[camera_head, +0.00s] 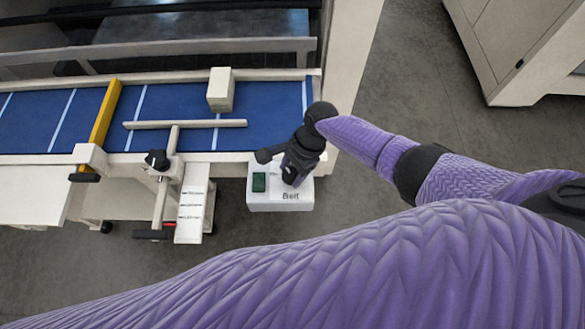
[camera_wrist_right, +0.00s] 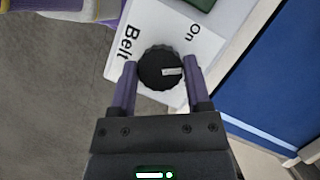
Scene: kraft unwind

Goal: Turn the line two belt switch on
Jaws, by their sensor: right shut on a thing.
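The belt switch box (camera_head: 262,203) is white, hangs at the conveyor's front right corner and reads "Belt". Its black ribbed round knob (camera_wrist_right: 160,68) shows in the right wrist view, with a white pointer mark towards the picture's right. The word "On" is printed beside the knob, at its upper right; "Belt" is at its left. My right gripper (camera_head: 292,170) is at the box, and its two fingers (camera_wrist_right: 160,80) are shut on the knob from both sides. In the head view the gripper hides most of the knob. My left gripper is not in view.
A green button (camera_head: 259,182) sits on the box's left part. The blue conveyor belt (camera_head: 180,103) carries a pale block (camera_head: 221,90); a yellow bar (camera_head: 105,113) crosses it. A black knob (camera_head: 157,160) and scale plate (camera_head: 190,214) stand in front. Floor at right is clear.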

